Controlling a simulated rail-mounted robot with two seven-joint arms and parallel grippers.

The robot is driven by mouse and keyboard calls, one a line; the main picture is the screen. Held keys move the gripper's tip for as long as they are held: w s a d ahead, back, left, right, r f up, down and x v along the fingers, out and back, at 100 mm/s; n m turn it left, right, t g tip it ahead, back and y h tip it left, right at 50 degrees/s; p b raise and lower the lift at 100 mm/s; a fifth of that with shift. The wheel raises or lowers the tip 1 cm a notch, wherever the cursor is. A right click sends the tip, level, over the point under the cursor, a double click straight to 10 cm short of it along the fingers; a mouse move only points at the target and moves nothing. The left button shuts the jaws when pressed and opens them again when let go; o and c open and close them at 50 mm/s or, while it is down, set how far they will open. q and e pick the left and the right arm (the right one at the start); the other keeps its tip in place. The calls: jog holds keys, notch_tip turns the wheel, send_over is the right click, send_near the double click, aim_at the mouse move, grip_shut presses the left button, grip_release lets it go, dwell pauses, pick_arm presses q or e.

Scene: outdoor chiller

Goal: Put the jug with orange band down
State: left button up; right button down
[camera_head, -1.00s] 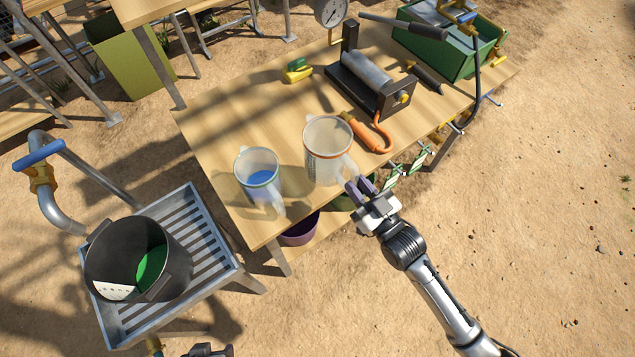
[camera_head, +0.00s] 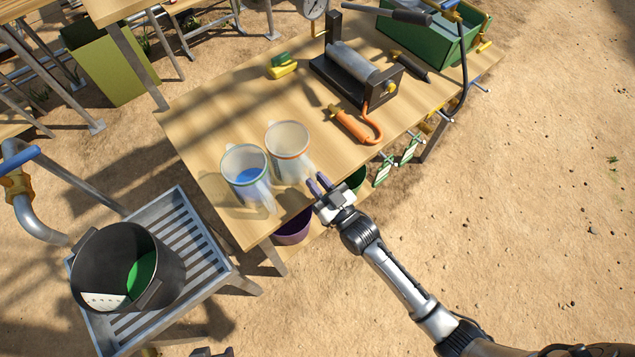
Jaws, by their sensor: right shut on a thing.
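The jug with orange band (camera_head: 289,152) is clear and upright, near the front edge of the wooden table (camera_head: 215,115). Its base looks on or just above the table top; I cannot tell which. My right gripper (camera_head: 319,184) is shut on its handle side, at the jug's lower right; the fingers hide part of the grip. A second clear jug with a green band (camera_head: 246,174) and blue inside stands close on its left. A small dark piece at the bottom edge may be my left gripper (camera_head: 210,352); its jaws cannot be made out.
An orange-handled tool (camera_head: 350,124), a roller device (camera_head: 355,75), a yellow-green block (camera_head: 283,66) and a green bin (camera_head: 440,40) are on the table. A dark pot (camera_head: 100,255) stands on a slatted cart (camera_head: 190,230) at left. The table's left-middle is clear.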

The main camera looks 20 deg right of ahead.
jog(key=shift+f, duration=0.15)
jog(key=shift+f, duration=0.15)
jog(key=c, duration=1)
grip_release()
jog(key=shift+c, duration=0.2)
jog(key=shift+r, duration=0.3)
jog(key=v, duration=1.2)
jog(key=shift+f, duration=0.1)
